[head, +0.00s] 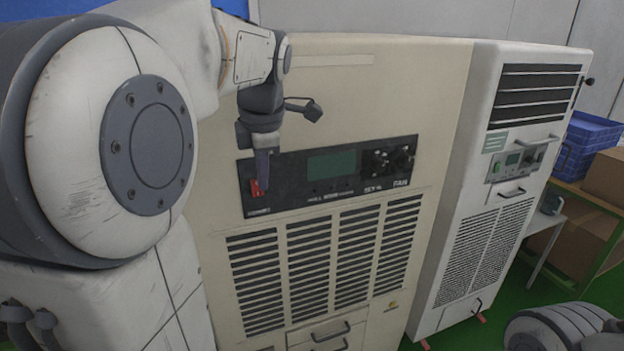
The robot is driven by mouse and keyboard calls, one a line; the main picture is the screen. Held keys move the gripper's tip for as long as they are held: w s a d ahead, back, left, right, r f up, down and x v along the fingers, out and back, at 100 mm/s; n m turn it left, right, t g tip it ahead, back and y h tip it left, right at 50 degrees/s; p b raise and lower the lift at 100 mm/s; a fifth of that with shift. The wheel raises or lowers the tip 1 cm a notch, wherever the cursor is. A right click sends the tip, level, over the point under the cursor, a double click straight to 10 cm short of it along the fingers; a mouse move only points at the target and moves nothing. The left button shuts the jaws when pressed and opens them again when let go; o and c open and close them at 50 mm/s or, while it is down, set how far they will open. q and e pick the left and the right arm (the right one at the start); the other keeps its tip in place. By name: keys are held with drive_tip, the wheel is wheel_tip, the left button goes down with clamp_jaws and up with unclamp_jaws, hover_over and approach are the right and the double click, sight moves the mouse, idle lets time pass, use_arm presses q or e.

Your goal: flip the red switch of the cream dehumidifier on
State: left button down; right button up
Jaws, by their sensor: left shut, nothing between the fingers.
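The cream dehumidifier (420,85) fills the middle of the head view. Its black control panel (290,180) carries a green display (331,164), knobs at the right and a red switch (257,188) at the left end. My left gripper (262,180) is shut and empty, pointing down in front of the switch. Its fingertips overlap the switch in the picture and hide part of it. I cannot tell whether they touch it, or which way the switch is tipped. My right gripper is not in view.
A white unit (478,190) with a dark top grille stands close on the right. Beyond it are blue crates (585,140) and cardboard boxes (606,178) on a shelf. Green floor (490,325) shows at the lower right. My left arm covers the left side.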

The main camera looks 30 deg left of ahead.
sight(257, 188)
use_arm(q)
drive_tip(key=w+a+f+p, duration=0.3)
drive_tip(key=a+f, duration=0.1)
drive_tip(key=f, duration=0.2)
drive_tip(key=shift+w+a, duration=0.2)
drive_tip(key=shift+w, duration=0.2)
drive_tip(key=shift+w+a+b, duration=0.1)
drive_tip(key=shift+a+b, duration=0.05)
drive_tip(key=shift+b, duration=0.7)
